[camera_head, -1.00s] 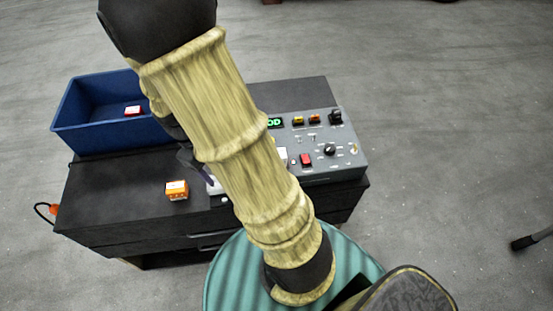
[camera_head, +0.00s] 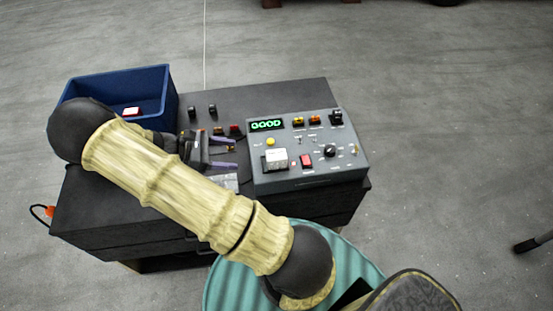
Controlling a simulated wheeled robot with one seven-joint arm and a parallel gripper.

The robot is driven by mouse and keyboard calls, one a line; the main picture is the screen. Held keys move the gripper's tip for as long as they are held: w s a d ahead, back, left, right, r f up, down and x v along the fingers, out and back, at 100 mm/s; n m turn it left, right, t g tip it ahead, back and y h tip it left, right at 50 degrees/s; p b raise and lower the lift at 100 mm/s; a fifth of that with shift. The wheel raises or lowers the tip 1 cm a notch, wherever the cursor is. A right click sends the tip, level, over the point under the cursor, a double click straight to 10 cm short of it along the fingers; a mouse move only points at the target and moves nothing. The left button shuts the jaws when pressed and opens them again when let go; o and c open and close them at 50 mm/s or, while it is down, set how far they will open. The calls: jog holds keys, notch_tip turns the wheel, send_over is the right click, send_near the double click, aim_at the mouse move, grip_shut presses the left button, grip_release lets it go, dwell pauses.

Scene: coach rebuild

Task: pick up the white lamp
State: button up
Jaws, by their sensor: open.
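A white block-shaped cap (camera_head: 277,158), which looks like the white lamp, sits upright at the front left of the grey control panel (camera_head: 312,178). My gripper (camera_head: 235,152) is open and empty to the left of the panel, with its two fingers pointing right towards the white lamp. A gap shows between the fingertips and the lamp. Nothing hides the lamp in this view.
A blue bin (camera_head: 150,78) with a red-and-white piece (camera_head: 131,111) stands back left. Small parts and a pale flat piece (camera_head: 226,182) lie near my gripper.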

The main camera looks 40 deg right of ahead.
aim_at(267, 157)
jog(key=p+x, duration=0.4)
jog(key=x, duration=0.7)
jog(key=shift+s+d, duration=0.15)
jog(key=shift+d, duration=0.1)
jog(key=shift+s+d+f, duration=0.15)
jog(key=shift+d+f, duration=0.05)
jog(key=shift+f, duration=0.1)
jog(key=shift+s+d+p, duration=0.25)
jog(key=shift+d+p, duration=0.3)
jog(key=shift+p, duration=0.25)
jog(key=p+x, duration=0.2)
jog(key=x, duration=0.1)
jog(key=shift+w+d, duration=0.15)
jog(key=shift+d, duration=0.1)
jog(key=shift+s+d+f, duration=0.2)
jog(key=shift+d+f, duration=0.1)
jog(key=shift+f, duration=0.05)
